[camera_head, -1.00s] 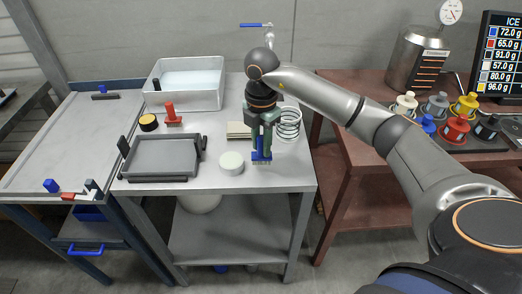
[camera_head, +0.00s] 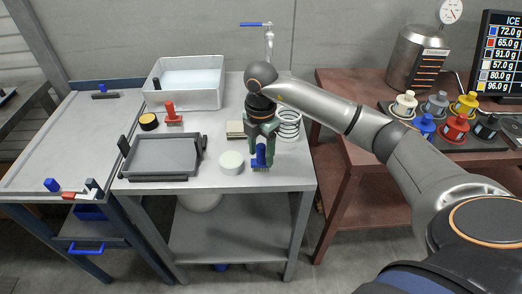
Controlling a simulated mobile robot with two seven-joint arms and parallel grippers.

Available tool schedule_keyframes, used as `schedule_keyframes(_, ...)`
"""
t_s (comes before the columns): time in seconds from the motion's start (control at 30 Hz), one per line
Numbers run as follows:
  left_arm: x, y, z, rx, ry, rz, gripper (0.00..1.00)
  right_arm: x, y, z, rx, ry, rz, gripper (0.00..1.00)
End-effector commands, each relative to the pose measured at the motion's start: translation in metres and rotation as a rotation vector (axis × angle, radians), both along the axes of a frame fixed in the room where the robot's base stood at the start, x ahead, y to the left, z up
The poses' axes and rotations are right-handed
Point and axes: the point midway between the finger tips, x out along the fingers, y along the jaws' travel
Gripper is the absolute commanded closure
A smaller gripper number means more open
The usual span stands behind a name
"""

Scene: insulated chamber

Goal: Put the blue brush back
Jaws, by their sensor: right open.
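The blue brush (camera_head: 260,158) is upright at the front right of the grey metal table (camera_head: 225,183), with its pale bristles down at the tabletop near the front edge. My right gripper (camera_head: 262,160) points down at the brush, with its green fingers open around the handle. The fingers hide part of the brush, and I cannot tell if they touch it. My left gripper is not in view.
A grey tray (camera_head: 160,160), a red-handled tool (camera_head: 171,115) and a white basin (camera_head: 205,98) are further left. A wire coil (camera_head: 289,124) is close behind the gripper on the right.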

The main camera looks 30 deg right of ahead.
Motion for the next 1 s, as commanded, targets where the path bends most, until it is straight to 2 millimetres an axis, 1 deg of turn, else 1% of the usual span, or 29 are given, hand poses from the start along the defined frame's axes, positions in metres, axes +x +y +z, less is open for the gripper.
schedule_keyframes(0.17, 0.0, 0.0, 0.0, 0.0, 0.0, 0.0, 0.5, 0.001, 0.0, 0.012, 0.001, -0.003, 0.001, 0.4)
schedule_keyframes(0.27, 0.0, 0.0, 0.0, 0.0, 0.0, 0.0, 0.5, 0.001, 0.0, 0.03, 0.0, -0.006, 0.001, 0.4)
schedule_keyframes(0.5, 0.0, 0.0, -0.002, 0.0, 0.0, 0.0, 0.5, 0.001, 0.001, 0.083, 0.0, -0.006, 0.0, 0.4)
schedule_keyframes(0.63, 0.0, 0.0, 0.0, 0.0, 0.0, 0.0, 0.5, 0.001, 0.001, 0.107, 0.0, -0.004, 0.0, 0.4)
schedule_keyframes(0.7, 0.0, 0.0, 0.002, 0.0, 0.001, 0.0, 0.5, 0.0, 0.0, 0.115, 0.0, -0.003, -0.001, 0.4)
schedule_keyframes(0.8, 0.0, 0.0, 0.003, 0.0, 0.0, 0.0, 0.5, 0.0, 0.001, 0.12, 0.002, -0.001, 0.001, 0.4)
schedule_keyframes(0.87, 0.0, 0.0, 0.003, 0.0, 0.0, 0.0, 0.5, -0.001, 0.007, 0.117, 0.022, 0.003, 0.022, 0.4)
schedule_keyframes(0.93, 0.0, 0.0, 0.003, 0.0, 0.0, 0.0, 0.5, -0.003, 0.026, 0.105, 0.089, 0.014, 0.086, 0.4)
schedule_keyframes(0.97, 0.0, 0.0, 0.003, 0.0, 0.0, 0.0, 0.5, -0.005, 0.039, 0.097, 0.137, 0.018, 0.129, 0.4)
schedule_keyframes(1.0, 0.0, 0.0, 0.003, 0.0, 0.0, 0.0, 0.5, -0.009, 0.061, 0.085, 0.218, 0.022, 0.193, 0.4)
